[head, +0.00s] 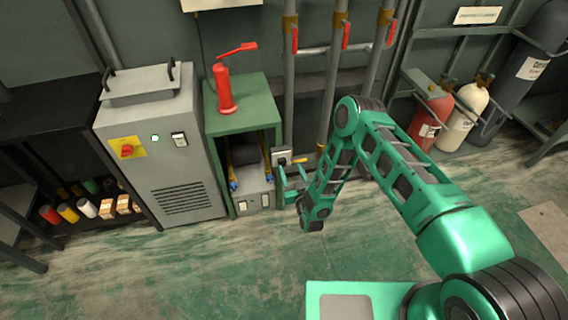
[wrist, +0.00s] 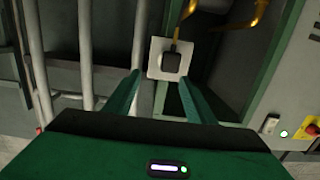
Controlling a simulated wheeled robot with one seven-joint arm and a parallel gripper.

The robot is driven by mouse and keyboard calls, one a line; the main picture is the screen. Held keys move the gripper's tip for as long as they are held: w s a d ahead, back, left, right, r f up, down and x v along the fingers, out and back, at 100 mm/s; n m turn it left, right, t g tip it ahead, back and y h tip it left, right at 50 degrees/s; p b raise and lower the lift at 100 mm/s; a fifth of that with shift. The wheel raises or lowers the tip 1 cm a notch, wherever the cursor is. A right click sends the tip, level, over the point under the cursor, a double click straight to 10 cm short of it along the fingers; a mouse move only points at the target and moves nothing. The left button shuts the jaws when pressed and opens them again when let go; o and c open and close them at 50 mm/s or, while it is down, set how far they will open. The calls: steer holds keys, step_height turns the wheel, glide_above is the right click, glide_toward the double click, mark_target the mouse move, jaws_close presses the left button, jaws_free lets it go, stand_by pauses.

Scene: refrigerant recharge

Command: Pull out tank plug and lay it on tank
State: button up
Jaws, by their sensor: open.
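A black plug (wrist: 171,62) sits in a pale square wall socket (wrist: 156,67), with a yellow cable running up from it. In the head view the socket (head: 281,150) is beside the green stand, with the dark plug (head: 284,161) on it. My gripper (wrist: 160,78) is open and empty, its two green fingers pointing at the socket. The plug appears between the fingertips in the wrist view, nearer the right one; whether they reach around it I cannot tell. In the head view my gripper (head: 292,174) is just below the socket. I cannot tell which unit is the tank.
A green stand (head: 243,100) carries a red hand pump (head: 224,90) and holds a grey unit (head: 256,196) with switches underneath. A grey cabinet (head: 163,145) stands left of it. Vertical pipes (head: 327,120) rise behind my arm. Gas cylinders (head: 432,118) stand at right. The front floor is clear.

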mark_target(283, 164)
steer(key=shift+t, duration=0.6)
steer(key=s+f, duration=0.1)
steer(key=s, duration=0.1)
steer(key=s+f, duration=0.1)
steer(key=s, duration=0.1)
steer(key=shift+s+a+f, duration=0.1)
steer(key=shift+a+f, duration=0.2)
steer(key=shift+a, duration=0.05)
steer(key=shift+x, duration=4.55)
steer(key=shift+c, duration=0.3)
jaws_close()
steer(key=v, duration=0.6)
